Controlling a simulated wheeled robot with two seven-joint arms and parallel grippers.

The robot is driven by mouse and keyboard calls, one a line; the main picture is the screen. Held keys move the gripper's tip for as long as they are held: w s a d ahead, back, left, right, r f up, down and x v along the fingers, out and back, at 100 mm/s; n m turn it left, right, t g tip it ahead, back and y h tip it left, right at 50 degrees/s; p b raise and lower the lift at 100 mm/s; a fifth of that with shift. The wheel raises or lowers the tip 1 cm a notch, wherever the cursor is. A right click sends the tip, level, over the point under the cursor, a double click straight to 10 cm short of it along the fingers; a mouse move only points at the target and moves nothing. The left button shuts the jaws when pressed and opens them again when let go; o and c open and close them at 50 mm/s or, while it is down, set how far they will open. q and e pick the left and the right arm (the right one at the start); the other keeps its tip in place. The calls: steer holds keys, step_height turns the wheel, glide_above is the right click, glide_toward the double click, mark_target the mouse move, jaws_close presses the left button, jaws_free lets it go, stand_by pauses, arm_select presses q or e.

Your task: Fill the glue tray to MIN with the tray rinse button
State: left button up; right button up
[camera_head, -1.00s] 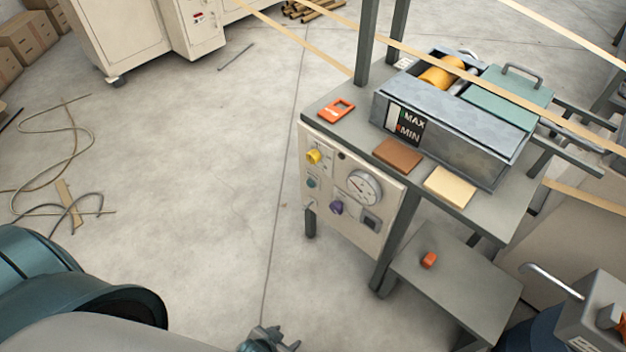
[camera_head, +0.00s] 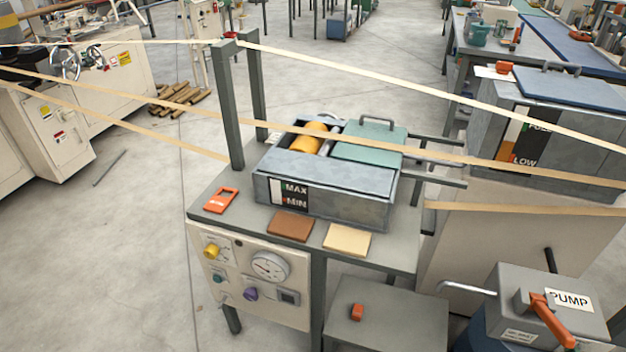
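The glue tray (camera_head: 330,200) is a grey metal box on a grey table, with a green handled lid (camera_head: 370,143) over its right part and an orange-yellow roller (camera_head: 309,138) at its open left part. Its front carries a gauge (camera_head: 290,192) marked MAX and MIN; the liquid level is too small to read. The control panel (camera_head: 250,275) below the table's front edge has a yellow knob (camera_head: 211,251), a small teal button (camera_head: 217,277), a purple knob (camera_head: 250,294) and a round dial (camera_head: 270,267). The button labels are unreadable. Neither gripper is in view.
Paper strips (camera_head: 130,105) stretch across the scene above the tray. A brown block (camera_head: 290,226), a cream block (camera_head: 347,240) and an orange item (camera_head: 221,200) lie on the table. A pump unit (camera_head: 550,300) stands at right.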

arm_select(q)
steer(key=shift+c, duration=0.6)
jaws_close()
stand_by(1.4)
